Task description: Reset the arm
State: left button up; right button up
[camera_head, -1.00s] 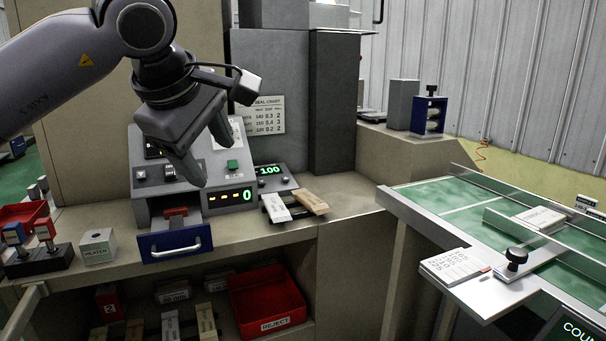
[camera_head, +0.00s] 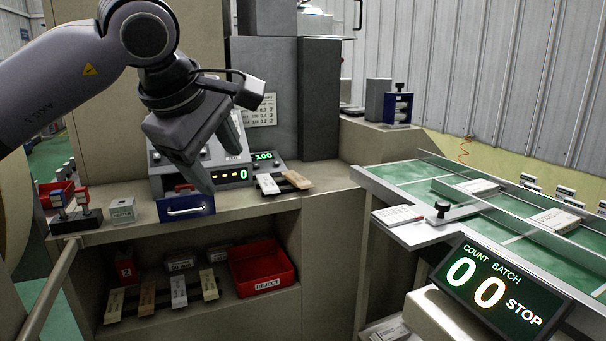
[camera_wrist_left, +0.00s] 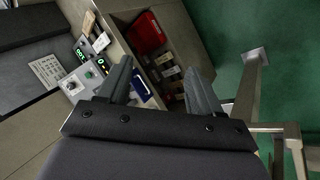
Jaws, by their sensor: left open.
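My left gripper (camera_head: 222,160) hangs from its arm at the upper left of the head view, in front of the grey control box (camera_head: 160,175). Its fingers are apart with nothing between them. In the left wrist view the two fingers of the left gripper (camera_wrist_left: 160,85) also stand apart and empty. My right gripper is not in either view.
A conveyor (camera_head: 412,172) with a green belt runs along the right. A counter display (camera_head: 500,290) stands at the front right. A red REJECT bin (camera_head: 262,268) sits on the lower shelf. Two stamps in a black holder (camera_head: 75,222) stand at the bench's left.

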pick_arm(q)
jog(key=s+d+f+n+g+h+p, duration=0.25)
jog(key=s+d+f+g+h, duration=0.2)
jog(key=d+h, duration=0.35)
jog(key=s+d+f+n+g+h+p, duration=0.1)
jog(key=s+d+f+n+g+h, duration=0.35)
jog(key=s+d+h, duration=0.35)
jog(key=w+a+f+m+t+y+p, duration=0.1)
jog(key=w+a+f+m+t+y, duration=0.15)
jog(key=a+f+m+t, duration=0.6)
jog(key=w+a+f+m+t+y+p, duration=0.1)
jog(key=w+m+t+y+p, duration=0.3)
jog(key=m, duration=1)
jog(key=a+f+m+t+y+b, duration=0.15)
jog(key=a+f+m+t, duration=0.35)
jog(key=m+t, duration=0.5)
jog(key=s+a+f+n+g+y+p, duration=0.1)
jog(key=s+a+f+n+g+y, duration=0.2)
jog(key=s+a+f+n+g, duration=0.2)
jog(key=s+a+f+n+g+y+p, duration=0.1)
jog(key=s+a+f+n+g+y, duration=0.3)
jog(key=s+f, duration=0.7)
notch_tip(320, 180, down, 4)
jog(key=shift+a+r+n+g+y, duration=0.1)
jog(key=shift+a+n+g+y, duration=0.25)
jog(key=shift+a+n, duration=0.3)
